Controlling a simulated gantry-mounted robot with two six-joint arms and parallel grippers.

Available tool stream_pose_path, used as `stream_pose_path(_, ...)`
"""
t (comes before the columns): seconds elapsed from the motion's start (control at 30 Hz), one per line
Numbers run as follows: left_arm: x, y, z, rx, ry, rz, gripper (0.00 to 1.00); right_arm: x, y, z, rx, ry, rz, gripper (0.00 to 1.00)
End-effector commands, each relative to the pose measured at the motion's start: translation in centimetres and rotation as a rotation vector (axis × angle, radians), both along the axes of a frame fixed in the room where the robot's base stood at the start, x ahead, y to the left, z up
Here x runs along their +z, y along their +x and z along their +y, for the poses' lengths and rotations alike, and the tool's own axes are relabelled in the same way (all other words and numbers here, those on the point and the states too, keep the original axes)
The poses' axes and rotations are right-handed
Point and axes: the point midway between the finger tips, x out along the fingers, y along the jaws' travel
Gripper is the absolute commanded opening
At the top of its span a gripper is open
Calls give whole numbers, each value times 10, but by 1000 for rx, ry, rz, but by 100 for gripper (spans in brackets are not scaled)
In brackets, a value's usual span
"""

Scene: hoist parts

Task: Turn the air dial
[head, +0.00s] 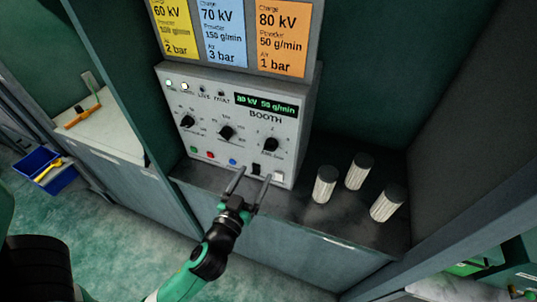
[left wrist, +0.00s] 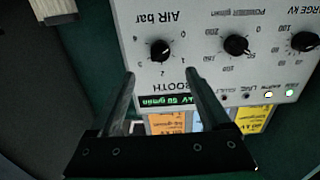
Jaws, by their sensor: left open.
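The air dial is a black knob (head: 270,144) at the right of the white booth control panel (head: 215,152). In the left wrist view the panel appears upside down, and the air dial (left wrist: 160,50) sits under the "AIR bar" lettering with a numbered scale around it. My left gripper (head: 254,174) is open and empty, in front of the panel's lower right part in the head view. In the left wrist view its fingertips (left wrist: 160,73) are spread on either side of the dial's line, apart from each other. My right gripper is not in view.
Two other black knobs (head: 226,132) (head: 187,121) are left of the air dial. A display (head: 265,104) reads 80 kV 50 g/min. Coloured cards (head: 283,38) hang above. Several pale ribbed cylinders (head: 324,184) stand on the dark counter (head: 305,215) to the right.

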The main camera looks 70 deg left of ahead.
Motion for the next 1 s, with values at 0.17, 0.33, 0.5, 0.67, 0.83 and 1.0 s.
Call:
stream_pose_path(0.17, 3, 23, 25, 6, 1, -4, 81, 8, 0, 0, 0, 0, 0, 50)
stream_pose_path(0.33, 2, 51, 51, 4, 0, -3, 81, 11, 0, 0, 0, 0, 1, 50)
stream_pose_path(0.5, 1, 71, 70, 3, 1, -2, 81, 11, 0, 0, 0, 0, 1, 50)
stream_pose_path(0.67, 1, 78, 76, 0, 1, -1, 81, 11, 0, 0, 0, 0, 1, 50)
stream_pose_path(0.83, 1, 78, 76, 0, 1, -1, 81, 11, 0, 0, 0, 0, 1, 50)
stream_pose_path(1.0, 1, 78, 76, 0, 0, -1, 57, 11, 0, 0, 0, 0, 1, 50)
